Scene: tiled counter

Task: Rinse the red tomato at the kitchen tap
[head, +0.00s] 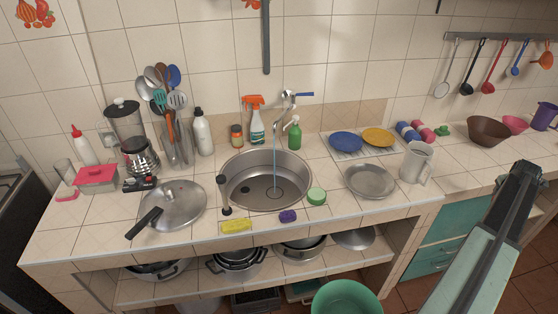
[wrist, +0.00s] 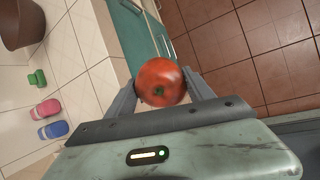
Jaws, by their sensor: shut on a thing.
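A red tomato (wrist: 161,82) shows in the wrist view, held between the two fingers of my gripper (wrist: 162,88). In the head view my arm is at the right, in front of the teal drawers; the tomato cannot be seen there. The kitchen tap (head: 287,100) stands behind the round steel sink (head: 240,190) at the middle of the counter. A thin bluish stream of water (head: 275,160) runs from the tap into the sink. My arm is well to the right of the sink.
A pan with a lid (head: 174,204) stands left of the sink. A yellow sponge (head: 236,226), a purple sponge (head: 288,216) and a green round sponge (head: 316,196) lie along its front edge. A metal plate (head: 370,181) and a pitcher (head: 416,162) stand to the right.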

